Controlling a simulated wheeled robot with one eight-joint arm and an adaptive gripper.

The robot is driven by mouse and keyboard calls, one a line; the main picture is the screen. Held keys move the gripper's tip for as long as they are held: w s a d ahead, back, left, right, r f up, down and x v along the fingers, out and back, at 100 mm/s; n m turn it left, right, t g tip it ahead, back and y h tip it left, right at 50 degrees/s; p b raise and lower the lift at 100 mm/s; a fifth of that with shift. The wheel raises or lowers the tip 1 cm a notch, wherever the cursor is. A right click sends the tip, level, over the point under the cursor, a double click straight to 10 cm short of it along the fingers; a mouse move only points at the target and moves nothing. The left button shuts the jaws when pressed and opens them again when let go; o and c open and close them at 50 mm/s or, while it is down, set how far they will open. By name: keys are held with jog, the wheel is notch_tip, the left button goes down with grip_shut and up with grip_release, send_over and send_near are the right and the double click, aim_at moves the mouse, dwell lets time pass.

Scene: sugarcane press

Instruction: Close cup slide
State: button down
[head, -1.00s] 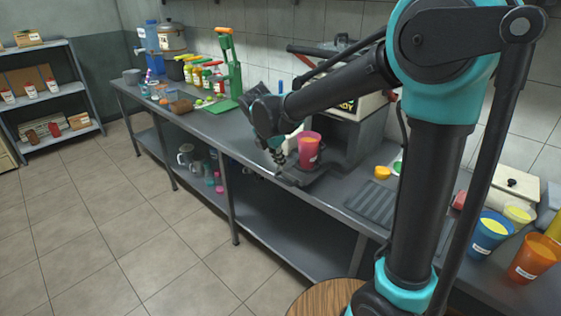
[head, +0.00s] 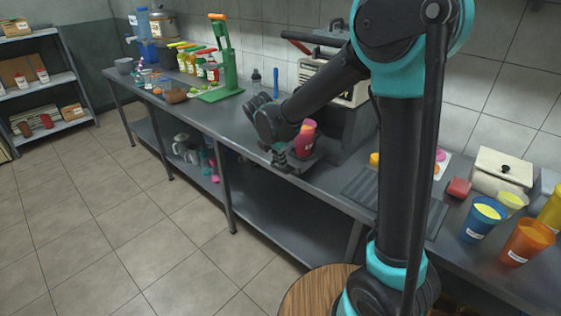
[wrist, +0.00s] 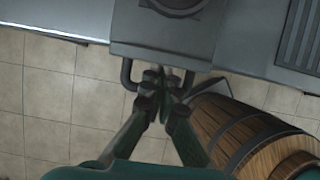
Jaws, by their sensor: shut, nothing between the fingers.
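The cup slide (head: 303,163) is a grey tray that juts past the counter's front edge below the press. A pink cup (head: 307,128) stands on it, partly behind my arm. In the wrist view, the slide (wrist: 165,40) shows as a grey plate with a dark bar handle (wrist: 126,72) along its front and a round dark part at the top edge. My gripper (wrist: 163,76) is shut at the middle of the handle, its fingertips overlapping the bar in the picture; I cannot tell whether they touch it. In the head view, my gripper (head: 279,157) is just in front of the slide.
The press (head: 338,85) stands behind the cup. A ribbed grey drain mat (head: 362,188) lies right of the slide. A wooden barrel (wrist: 235,130) stands close to my gripper on the right. Blue and orange cups stand farther right. The floor in front of the counter is clear at left.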

aim_at(308, 142)
jog(key=w+d, duration=0.3)
jog(key=w, duration=0.1)
jog(key=w+d, duration=0.3)
jog(key=w, duration=0.1)
jog(key=w+d, duration=0.3)
jog(key=w, duration=0.1)
jog(key=shift+w+d, duration=0.3)
jog(key=shift+d, duration=0.1)
